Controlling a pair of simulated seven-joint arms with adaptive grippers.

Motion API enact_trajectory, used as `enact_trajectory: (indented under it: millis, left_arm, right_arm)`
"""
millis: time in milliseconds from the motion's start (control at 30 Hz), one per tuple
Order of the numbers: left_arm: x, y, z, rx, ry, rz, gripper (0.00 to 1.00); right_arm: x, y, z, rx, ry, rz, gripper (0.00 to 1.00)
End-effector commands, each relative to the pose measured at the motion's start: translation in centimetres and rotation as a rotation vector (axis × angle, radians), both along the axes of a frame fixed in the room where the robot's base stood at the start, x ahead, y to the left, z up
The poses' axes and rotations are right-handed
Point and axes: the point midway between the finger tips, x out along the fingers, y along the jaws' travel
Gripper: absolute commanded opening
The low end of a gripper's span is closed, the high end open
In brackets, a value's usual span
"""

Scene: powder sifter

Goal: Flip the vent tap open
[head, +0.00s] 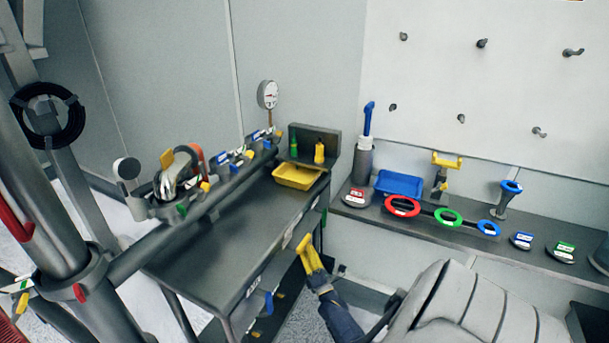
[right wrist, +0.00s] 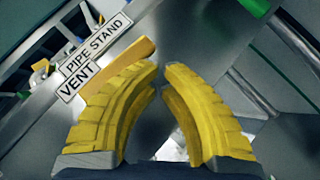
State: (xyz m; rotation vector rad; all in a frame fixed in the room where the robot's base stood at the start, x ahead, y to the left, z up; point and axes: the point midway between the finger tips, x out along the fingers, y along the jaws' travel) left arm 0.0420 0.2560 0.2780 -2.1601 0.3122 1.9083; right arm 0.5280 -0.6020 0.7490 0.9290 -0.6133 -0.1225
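In the right wrist view a yellow-orange lever (right wrist: 142,49) lies beside a plate reading PIPE STAND and VENT (right wrist: 85,60), so it appears to be the vent tap's handle. My right gripper (right wrist: 162,68) has yellow ribbed fingers. Their tips are drawn nearly together with a narrow gap and nothing seen between them. The left finger covers part of the lever; I cannot tell whether they touch. In the head view the right gripper (head: 304,243) is at the side of the dark bench, and I cannot make out the lever there. My left gripper is not seen.
The dark bench (head: 225,240) carries a yellow tray (head: 299,176) and a row of fittings along a pipe. A gauge (head: 268,95) stands behind. At right, a shelf holds a blue tray (head: 399,184) and coloured rings. A blue handle (head: 268,304) hangs below the bench top.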

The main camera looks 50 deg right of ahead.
Motion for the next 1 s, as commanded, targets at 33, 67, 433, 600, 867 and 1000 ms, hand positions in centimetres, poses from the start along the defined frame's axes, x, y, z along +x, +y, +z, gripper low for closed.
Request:
enact_trajectory:
  millis: [33,67,433,600,867,1000]
  left_arm:
    - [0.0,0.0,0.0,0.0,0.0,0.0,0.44]
    - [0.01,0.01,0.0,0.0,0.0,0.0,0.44]
    - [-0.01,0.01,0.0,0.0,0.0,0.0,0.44]
    - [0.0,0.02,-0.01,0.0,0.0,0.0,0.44]
    - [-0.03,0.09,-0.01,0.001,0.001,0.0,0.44]
    - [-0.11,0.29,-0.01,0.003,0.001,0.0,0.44]
  right_arm:
    - [0.03,-0.14,0.19,0.0,-0.001,0.0,0.0]
    - [0.05,-0.19,0.27,0.0,-0.001,0.0,0.0]
    - [0.17,-0.52,0.79,-0.001,-0.002,0.0,0.0]
    - [0.18,-0.56,0.85,-0.001,-0.002,0.0,0.0]
    - [0.18,-0.58,0.9,-0.001,-0.003,0.0,0.0]
    - [-0.13,-0.45,0.7,0.0,-0.004,0.0,0.0]
